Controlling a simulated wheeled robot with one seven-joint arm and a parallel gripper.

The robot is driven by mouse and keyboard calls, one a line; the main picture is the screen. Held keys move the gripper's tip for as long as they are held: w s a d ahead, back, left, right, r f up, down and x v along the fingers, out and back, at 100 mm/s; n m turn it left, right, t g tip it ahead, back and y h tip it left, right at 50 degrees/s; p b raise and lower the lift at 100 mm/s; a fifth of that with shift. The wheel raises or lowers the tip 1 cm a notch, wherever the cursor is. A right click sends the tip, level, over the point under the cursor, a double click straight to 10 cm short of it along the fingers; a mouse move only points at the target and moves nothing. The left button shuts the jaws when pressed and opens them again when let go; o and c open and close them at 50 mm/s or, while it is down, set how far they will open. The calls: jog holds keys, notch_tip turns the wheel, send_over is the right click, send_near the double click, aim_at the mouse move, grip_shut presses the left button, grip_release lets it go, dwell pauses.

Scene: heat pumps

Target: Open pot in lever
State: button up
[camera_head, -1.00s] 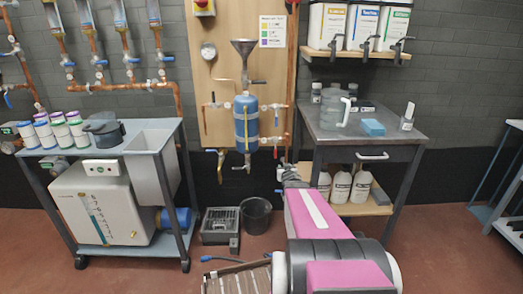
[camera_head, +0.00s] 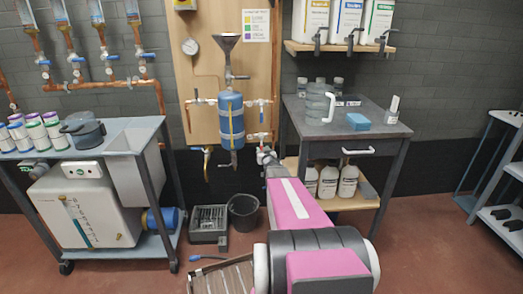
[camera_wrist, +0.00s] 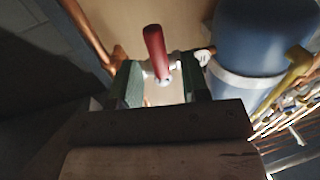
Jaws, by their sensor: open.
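The blue pot (camera_head: 231,120) is a cylinder on a wooden panel, with a funnel (camera_head: 227,42) above it. It also shows in the wrist view (camera_wrist: 262,40). Valves sit on its side pipes; a small reddish lever (camera_head: 258,135) is at its lower right. In the wrist view a red lever (camera_wrist: 155,48) points up over a pale valve fitting, seen between my fingers. My gripper (camera_wrist: 161,82) is open, its green-lined fingers on either side of the fitting. Contact cannot be told. In the head view my gripper (camera_head: 264,155) is small beside the pot's lower right, partly hidden by my arm.
A cart (camera_head: 135,135) stands left. A black bucket (camera_head: 243,208) and grey crate (camera_head: 208,222) are on the floor below the pot. Copper pipes run beside the lever.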

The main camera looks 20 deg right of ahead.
jog(key=shift+w+d, duration=0.1)
jog(key=shift+w, duration=1.1)
grip_shut()
